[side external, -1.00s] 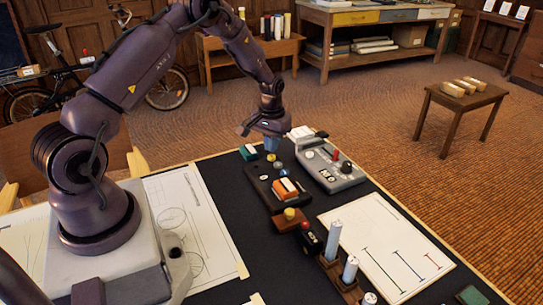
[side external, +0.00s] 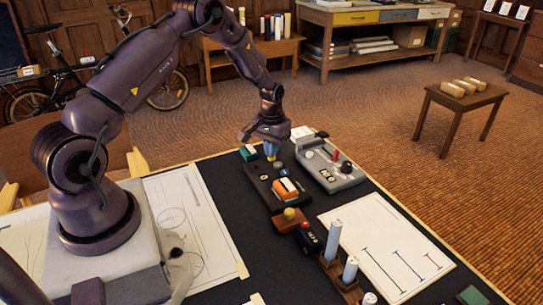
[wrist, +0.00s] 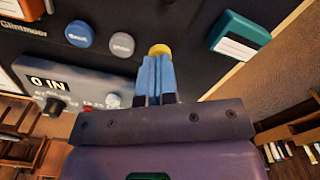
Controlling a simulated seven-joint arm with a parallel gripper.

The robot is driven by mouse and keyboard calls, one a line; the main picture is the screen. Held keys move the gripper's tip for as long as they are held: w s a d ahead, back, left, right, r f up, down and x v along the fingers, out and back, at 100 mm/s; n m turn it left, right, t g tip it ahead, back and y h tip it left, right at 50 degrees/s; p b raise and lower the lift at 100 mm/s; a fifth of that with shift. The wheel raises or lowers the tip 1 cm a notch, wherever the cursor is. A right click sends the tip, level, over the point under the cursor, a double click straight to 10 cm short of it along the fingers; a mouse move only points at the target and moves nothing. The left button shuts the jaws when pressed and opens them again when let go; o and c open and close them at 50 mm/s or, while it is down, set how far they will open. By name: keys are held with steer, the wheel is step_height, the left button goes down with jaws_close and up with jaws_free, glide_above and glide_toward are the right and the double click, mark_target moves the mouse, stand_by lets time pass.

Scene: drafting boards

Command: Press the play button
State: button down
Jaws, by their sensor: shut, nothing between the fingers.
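A dark player box (side external: 258,179) with a row of round buttons lies on the black board. In the wrist view a blue button (wrist: 78,33), a grey button (wrist: 121,44) and a yellow button (wrist: 159,50) are in a row on its dark face. The small lettering on the buttons is too blurred to read for sure, so I cannot tell which is play. My gripper (side external: 270,153) is shut and empty, pointing down over the far end of the box. In the wrist view its blue fingertips (wrist: 158,60) cover the yellow button's lower edge; I cannot tell whether they touch it.
An orange cassette (side external: 286,188) lies on the box. A teal cassette (side external: 248,153) lies beside its far end. A grey device (side external: 330,167) with knobs stands close on the right. A small wooden block with a yellow knob (side external: 289,213) is in front.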

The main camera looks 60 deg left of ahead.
steer(key=shift+f, duration=0.5)
steer(key=shift+r, duration=1.15)
steer(key=shift+d, duration=0.1)
